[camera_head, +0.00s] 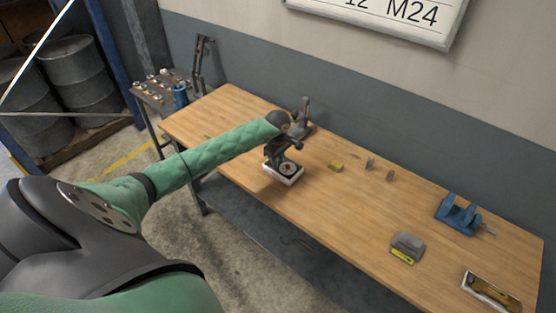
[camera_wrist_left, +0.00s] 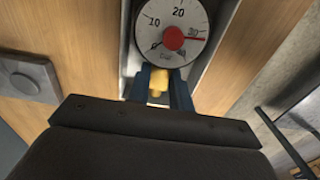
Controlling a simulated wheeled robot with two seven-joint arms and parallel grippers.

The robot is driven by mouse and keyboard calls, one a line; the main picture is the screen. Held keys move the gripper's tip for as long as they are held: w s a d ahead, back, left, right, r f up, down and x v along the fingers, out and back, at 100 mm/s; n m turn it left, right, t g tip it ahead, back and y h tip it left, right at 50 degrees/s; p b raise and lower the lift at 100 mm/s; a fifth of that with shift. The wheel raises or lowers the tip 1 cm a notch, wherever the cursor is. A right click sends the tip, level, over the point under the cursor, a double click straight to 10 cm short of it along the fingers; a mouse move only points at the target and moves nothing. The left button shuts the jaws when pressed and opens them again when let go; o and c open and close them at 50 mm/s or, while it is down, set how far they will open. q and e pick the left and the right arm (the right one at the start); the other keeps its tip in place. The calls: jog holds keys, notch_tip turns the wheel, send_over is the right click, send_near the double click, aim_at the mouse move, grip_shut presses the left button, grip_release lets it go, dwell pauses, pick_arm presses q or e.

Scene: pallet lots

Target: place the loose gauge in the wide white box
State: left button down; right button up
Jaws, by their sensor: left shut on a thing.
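The wide white box (camera_head: 283,181) stands at the table's front edge in the head view. The gauge (camera_head: 287,169) has a round white dial and shows inside the box's outline. In the left wrist view, the gauge's dial (camera_wrist_left: 171,27) has a red hub, and pale box walls run along both sides of it. My left gripper (camera_wrist_left: 160,88) is shut on the gauge's brass stem. In the head view, my left gripper (camera_head: 284,157) is right over the box. I cannot tell whether the gauge touches the box floor. My right gripper is not in view.
A grey stand (camera_head: 303,117) is just behind the gripper. A yellow block (camera_head: 335,165) and two small grey pieces (camera_head: 370,163) lie to the right. Farther right are a blue vise (camera_head: 458,216), a grey block with a yellow label (camera_head: 406,246) and a tray (camera_head: 490,293).

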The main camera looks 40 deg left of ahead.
pick_arm(q)
jog(key=shift+f, duration=0.15)
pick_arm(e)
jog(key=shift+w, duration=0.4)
pick_arm(q)
jog(key=c, duration=1.3)
grip_release()
jog(key=shift+o, duration=0.2)
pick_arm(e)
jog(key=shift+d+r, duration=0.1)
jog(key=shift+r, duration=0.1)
